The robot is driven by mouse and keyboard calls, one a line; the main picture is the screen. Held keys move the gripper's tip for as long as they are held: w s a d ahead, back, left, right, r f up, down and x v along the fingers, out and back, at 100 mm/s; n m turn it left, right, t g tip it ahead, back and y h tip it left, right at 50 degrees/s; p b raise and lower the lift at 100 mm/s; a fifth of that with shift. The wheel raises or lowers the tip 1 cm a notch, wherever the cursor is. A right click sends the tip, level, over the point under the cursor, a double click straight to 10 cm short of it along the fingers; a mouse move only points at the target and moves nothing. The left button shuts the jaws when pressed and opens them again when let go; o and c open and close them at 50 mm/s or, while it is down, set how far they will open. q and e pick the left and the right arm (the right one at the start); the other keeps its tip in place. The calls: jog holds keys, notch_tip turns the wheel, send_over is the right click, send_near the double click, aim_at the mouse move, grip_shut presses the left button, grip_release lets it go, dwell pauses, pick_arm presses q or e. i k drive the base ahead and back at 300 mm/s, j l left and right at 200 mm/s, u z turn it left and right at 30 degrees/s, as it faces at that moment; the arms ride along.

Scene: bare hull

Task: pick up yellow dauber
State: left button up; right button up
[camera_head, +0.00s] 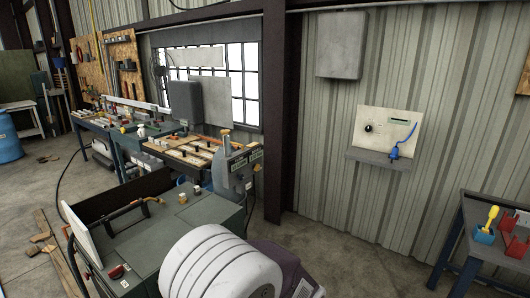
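A yellow-handled tool (491,217), which looks like the yellow dauber, stands tilted in a small blue and red holder (484,235) on a dark table (459,232) at the right edge. Its lower end is hidden inside the holder. Neither my left nor my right gripper shows in the head view.
A green-topped machine (180,235) and a white ribbed round body (215,265) fill the lower middle. Cluttered workbenches (185,150) run along the left wall. A panel with a blue-handled tool (388,135) hangs on the corrugated wall. Concrete floor (370,265) is clear left of the right table.

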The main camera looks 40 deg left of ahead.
aim_at(495, 210)
jog(key=u, duration=1)
jog(key=z, duration=1.35)
jog(key=i+l+u, duration=0.4)
jog(key=i, duration=0.3)
jog(key=i+l+u, duration=0.4)
jog(key=i, duration=0.3)
jog(key=i+l+u, duration=0.35)
jog(key=i+l, duration=0.25)
jog(key=l, duration=0.15)
jog(key=i+l+u, duration=0.4)
jog(key=l, duration=0.45)
jog(key=i+j, duration=0.05)
